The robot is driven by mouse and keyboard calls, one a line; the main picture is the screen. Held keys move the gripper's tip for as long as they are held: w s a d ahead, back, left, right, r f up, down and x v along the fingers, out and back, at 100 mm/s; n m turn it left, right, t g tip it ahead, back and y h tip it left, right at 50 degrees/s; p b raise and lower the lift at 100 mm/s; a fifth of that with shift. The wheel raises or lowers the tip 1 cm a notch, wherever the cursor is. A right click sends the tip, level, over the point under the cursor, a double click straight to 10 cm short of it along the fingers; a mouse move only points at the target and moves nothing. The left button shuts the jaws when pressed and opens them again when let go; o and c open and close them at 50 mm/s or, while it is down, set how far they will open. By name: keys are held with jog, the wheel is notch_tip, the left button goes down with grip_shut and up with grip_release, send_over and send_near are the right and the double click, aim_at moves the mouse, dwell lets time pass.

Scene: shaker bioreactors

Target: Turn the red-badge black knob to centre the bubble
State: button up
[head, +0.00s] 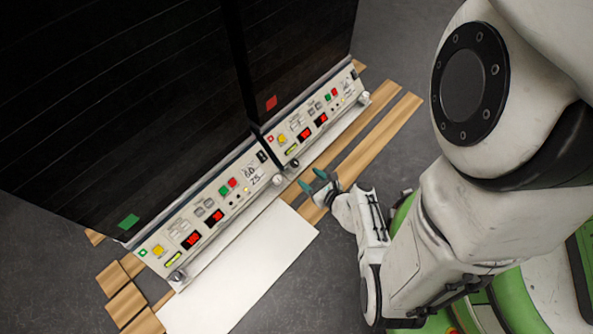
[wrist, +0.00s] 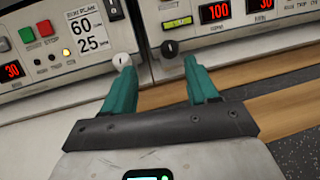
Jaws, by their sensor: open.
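The unit with the red badge (head: 271,102) stands at the far right, its sloped panel carrying a yellow-green level strip (head: 292,150); the bubble is too small to make out. A dark knob (head: 294,163) sits at the panel's lower left corner. It also shows in the wrist view (wrist: 169,48), just beyond and between the fingertips. My gripper (head: 312,180) is open and empty, in front of the gap between the two units. In the wrist view its teal fingers (wrist: 158,60) point at the panels, apart from the dark knob.
The unit with the green badge (head: 128,221) stands at the left. Its pale knob (wrist: 122,60) shows right at my left fingertip; contact cannot be told. A white board (head: 245,265) and wooden strips (head: 375,125) lie on the floor in front.

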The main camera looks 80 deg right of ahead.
aim_at(296, 163)
jog(key=shift+m+g, duration=0.3)
jog(key=shift+m, duration=0.2)
jog(key=b+x, duration=0.1)
jog(key=x, duration=0.2)
jog(key=b+x, duration=0.2)
jog(key=x, duration=0.2)
jog(key=s+b+x, duration=0.1)
jog(key=x, duration=0.3)
jog(key=shift+d+f+b, duration=0.3)
jog(key=shift+f+b, duration=0.05)
jog(key=shift+c, duration=0.2)
jog(key=c, duration=1)
